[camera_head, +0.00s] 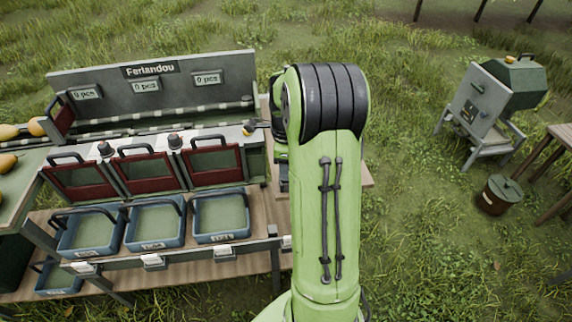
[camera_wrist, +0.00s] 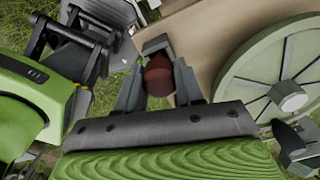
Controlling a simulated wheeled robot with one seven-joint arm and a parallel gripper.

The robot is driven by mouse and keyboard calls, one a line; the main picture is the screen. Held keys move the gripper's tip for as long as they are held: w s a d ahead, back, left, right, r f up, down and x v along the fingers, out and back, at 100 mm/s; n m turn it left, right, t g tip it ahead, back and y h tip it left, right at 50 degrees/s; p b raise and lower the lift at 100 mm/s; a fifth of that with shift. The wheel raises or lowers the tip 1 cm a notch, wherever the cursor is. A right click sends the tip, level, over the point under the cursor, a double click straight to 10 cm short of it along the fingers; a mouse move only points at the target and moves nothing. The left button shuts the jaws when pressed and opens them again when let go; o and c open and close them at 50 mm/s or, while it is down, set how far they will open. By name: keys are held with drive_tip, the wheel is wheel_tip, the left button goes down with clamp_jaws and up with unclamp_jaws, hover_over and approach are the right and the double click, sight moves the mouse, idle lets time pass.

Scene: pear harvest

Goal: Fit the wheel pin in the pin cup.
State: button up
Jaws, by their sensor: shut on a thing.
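In the wrist view my gripper (camera_wrist: 158,88) is shut on a dark red, rounded piece with a grey block-like part at its far end, which looks like the wheel pin (camera_wrist: 158,76). The piece sits between the two grey fingers, over or close to a tan wooden board. A large green spoked wheel (camera_wrist: 235,82) with a pale grey hub (camera_wrist: 288,97) lies to the right, apart from the fingers. I cannot make out the pin cup for certain. In the head view my own arm hides the gripper and the held piece.
The sorting bench has a grey back panel (camera_head: 215,78), red gates (camera_head: 148,172) and blue trays (camera_head: 221,215). Pears (camera_head: 8,163) lie at the far left. A green drum machine (camera_head: 515,82) and a lidded pot (camera_head: 502,194) stand right. Grass between is open.

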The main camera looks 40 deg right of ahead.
drive_tip(key=shift+f, duration=0.1)
idle(0.3)
drive_tip(key=shift+f+b, duration=0.35)
drive_tip(key=shift+f, duration=0.05)
drive_tip(key=o, duration=1.6)
drive_tip(key=shift+r+p, duration=2.65)
drive_tip(key=shift+r, duration=0.5)
